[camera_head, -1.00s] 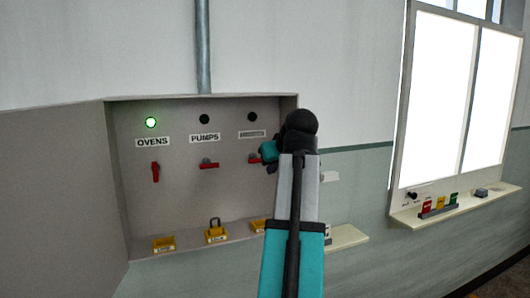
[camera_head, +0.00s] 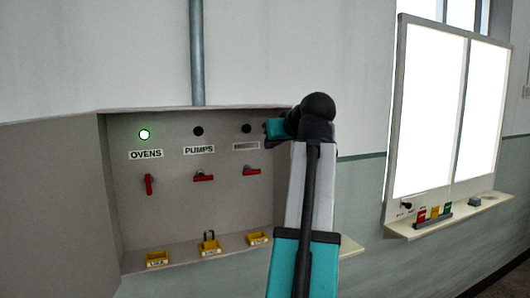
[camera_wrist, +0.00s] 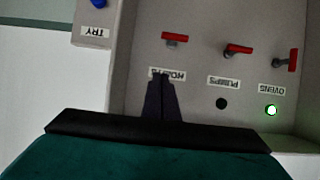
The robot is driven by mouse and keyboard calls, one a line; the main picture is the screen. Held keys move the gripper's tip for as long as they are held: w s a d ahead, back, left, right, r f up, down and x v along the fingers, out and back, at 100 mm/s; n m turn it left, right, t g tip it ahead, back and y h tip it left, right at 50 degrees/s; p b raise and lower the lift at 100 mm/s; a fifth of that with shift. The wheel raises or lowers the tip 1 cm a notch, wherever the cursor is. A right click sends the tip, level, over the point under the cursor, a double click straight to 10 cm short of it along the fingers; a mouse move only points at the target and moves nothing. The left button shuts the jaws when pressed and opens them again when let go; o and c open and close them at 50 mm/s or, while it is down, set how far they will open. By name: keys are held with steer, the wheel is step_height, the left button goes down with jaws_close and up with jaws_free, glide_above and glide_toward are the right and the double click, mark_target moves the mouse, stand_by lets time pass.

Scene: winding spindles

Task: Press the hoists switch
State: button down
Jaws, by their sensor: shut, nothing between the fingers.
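The hoists switch is a red horizontal handle (camera_head: 251,170) at the right of a grey panel, and it shows near the top of the upside-down wrist view (camera_wrist: 175,37). Its label (camera_head: 245,146) is blurred in the head view and partly covered in the wrist view, where HOISTS is partly readable (camera_wrist: 167,74). My gripper (camera_wrist: 162,74) is shut and empty, its dark fingertips overlapping the label in the wrist view, apart from the handle. The hoists lamp (camera_head: 246,128) is dark.
The pumps switch (camera_head: 203,178) is horizontal under a dark lamp; the ovens switch (camera_head: 148,184) is vertical under a lit green lamp (camera_head: 144,134). Yellow trays (camera_head: 157,259) line the ledge below. A blue knob (camera_wrist: 98,3) sits on the TRY box. A bright lightbox (camera_head: 455,115) stands right.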

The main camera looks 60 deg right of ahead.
steer(key=shift+b+x, duration=0.95)
steer(key=shift+x, duration=0.15)
steer(key=p, duration=0.2)
glide_above(252, 173)
steer(key=s+d, duration=0.2)
step_height(252, 173, down, 3)
steer(key=shift+s+a+f+p, duration=0.15)
steer(key=shift+f+p, duration=0.15)
steer(key=shift+f, duration=0.4)
steer(key=shift+s+a+f+p, duration=0.15)
steer(key=shift+f+p, duration=0.1)
steer(key=shift+f, duration=0.4)
steer(key=shift+s+a+f+p, duration=0.15)
steer(key=shift+f+p, duration=0.15)
steer(key=shift+f, duration=0.4)
steer(key=shift+d, duration=0.1)
